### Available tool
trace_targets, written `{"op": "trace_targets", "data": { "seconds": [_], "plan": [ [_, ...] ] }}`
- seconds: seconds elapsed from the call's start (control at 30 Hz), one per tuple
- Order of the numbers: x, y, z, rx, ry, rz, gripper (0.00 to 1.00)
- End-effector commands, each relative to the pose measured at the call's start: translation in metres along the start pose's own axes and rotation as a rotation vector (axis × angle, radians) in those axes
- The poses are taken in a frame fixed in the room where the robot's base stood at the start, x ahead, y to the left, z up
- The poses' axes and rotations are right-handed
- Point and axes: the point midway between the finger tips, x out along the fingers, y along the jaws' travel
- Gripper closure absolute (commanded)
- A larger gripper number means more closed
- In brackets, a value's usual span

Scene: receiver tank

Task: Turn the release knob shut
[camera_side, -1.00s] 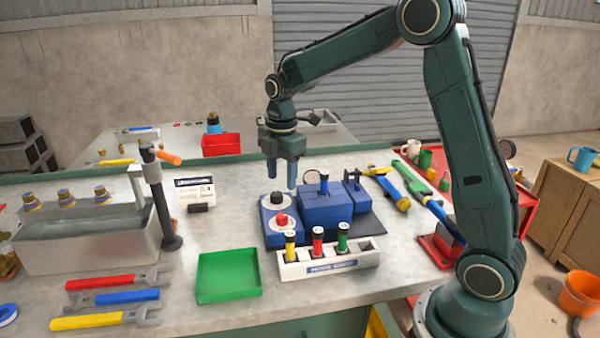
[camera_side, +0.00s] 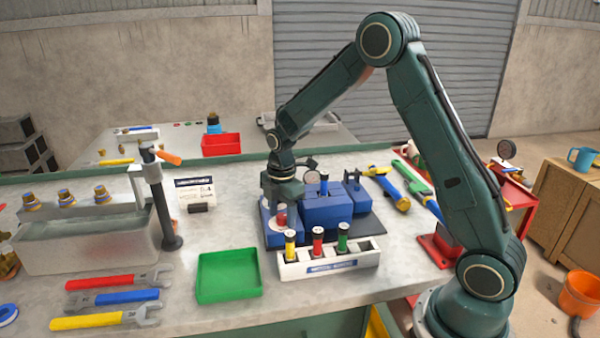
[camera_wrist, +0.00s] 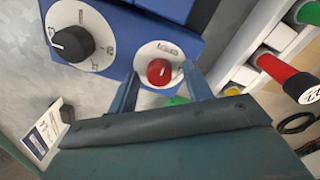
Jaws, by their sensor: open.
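A blue block (camera_side: 322,212) on a dark mat carries two dial knobs, a red one and a black one. The red knob (camera_wrist: 159,72) sits on a round white dial; its pointer mark faces right and slightly down in the wrist view. The black knob (camera_wrist: 73,43) sits on a larger white dial to its left. I cannot read which is the release knob. My gripper (camera_side: 278,218) points down over the red knob, with its open fingers on either side of it. It also shows in the wrist view (camera_wrist: 160,78). Contact with the knob is not visible.
A white rack (camera_side: 330,262) with yellow, red and green cylinders stands close in front of the block. A green tray (camera_side: 229,277) lies to the left. A dark post (camera_side: 163,205) stands further left. A gauge and small lever parts rise behind the block.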

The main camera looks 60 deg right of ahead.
Motion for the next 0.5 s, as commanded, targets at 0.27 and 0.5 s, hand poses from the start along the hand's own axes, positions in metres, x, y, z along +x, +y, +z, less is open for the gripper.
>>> {"op": "trace_targets", "data": {
  "seconds": [0.27,0.5],
  "plan": [
    [0.0002,0.0,0.0,0.0,0.0,0.0,0.58],
    [0.0,0.0001,0.0,0.0,0.0,0.0,0.95]
  ]
}}
